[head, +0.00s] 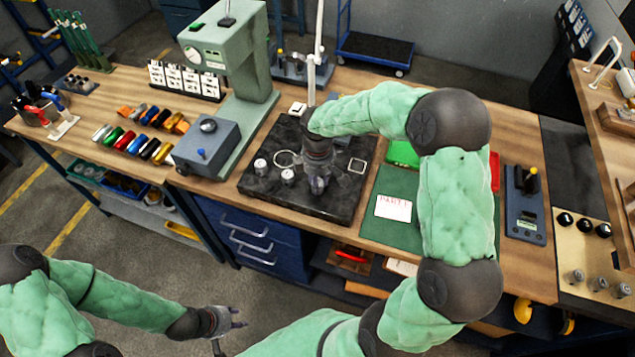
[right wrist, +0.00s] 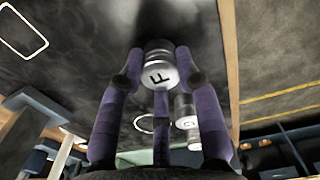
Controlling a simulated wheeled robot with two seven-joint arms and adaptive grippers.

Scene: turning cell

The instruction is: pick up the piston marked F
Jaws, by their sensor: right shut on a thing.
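The piston marked F (right wrist: 160,68) is a grey metal cylinder with a black F on its end face. In the right wrist view it sits between the purple fingers of my right gripper (right wrist: 160,82), which is shut on it. I cannot tell whether the piston touches the slab. Two other pistons (head: 260,166) (head: 288,176) stand on the slab left of the gripper. My left gripper (head: 238,318) is open and empty in front of the bench.
A white ring (head: 284,158) and a white square outline (head: 357,165) mark the slab. A green press (head: 235,60) and a blue-grey box (head: 207,147) stand to the left. A green mat with a PART 1 card (head: 393,207) lies right, partly behind my right arm.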

